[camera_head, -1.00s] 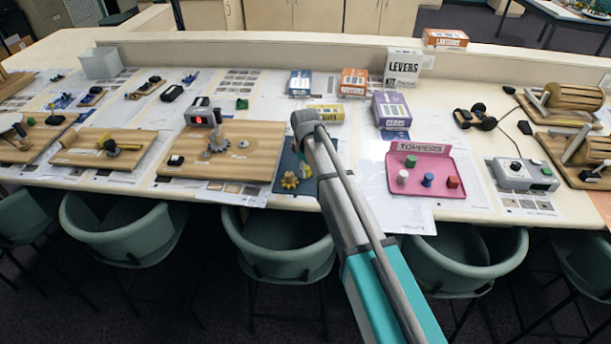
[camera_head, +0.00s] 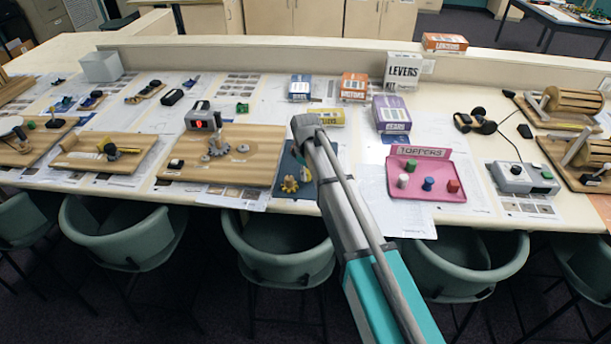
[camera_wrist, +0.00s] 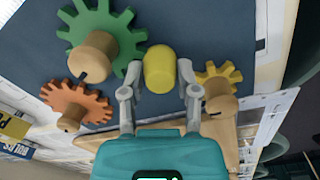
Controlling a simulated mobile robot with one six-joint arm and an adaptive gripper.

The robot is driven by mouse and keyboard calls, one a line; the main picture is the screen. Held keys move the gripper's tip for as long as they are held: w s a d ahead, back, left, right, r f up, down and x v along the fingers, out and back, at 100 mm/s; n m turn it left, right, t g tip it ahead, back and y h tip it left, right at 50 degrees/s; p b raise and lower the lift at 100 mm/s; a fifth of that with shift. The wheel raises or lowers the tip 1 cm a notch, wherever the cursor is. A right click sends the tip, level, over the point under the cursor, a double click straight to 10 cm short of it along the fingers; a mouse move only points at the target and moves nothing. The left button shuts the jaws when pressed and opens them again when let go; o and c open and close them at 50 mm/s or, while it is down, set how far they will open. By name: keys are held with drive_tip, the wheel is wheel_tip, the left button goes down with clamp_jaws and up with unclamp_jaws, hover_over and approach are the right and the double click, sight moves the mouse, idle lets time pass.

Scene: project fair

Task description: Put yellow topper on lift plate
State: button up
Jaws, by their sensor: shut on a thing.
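My gripper (camera_wrist: 161,78) is shut on the yellow topper (camera_wrist: 160,66), a short rounded cylinder, in the wrist view. It holds the topper over a dark blue mat (camera_wrist: 30,48), between a green gear (camera_wrist: 130,25) and a yellow gear (camera_wrist: 228,70). Whether the topper touches the mat is unclear. I cannot make out which thing is the lift plate.
An orange gear (camera_wrist: 92,100) lies left of the gripper in the wrist view. In the head view a pink toppers tray (camera_head: 437,193) with several toppers is right of my arm. A wooden gear board (camera_head: 262,135) is left. Boxes stand behind, including a levers box (camera_head: 403,70).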

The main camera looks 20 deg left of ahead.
sight(307, 171)
drive_tip(key=shift+r, duration=0.2)
wheel_tip(307, 171, up, 3)
drive_tip(key=p, duration=0.3)
drive_tip(key=s+d+r+p, duration=0.9)
drive_tip(key=s+p, duration=0.1)
drive_tip(key=shift+d+r, duration=0.3)
drive_tip(key=shift+d, duration=0.05)
idle(0.7)
wheel_tip(307, 171, down, 3)
drive_tip(key=b, duration=0.3)
drive_tip(key=shift+f, duration=0.15)
idle(0.5)
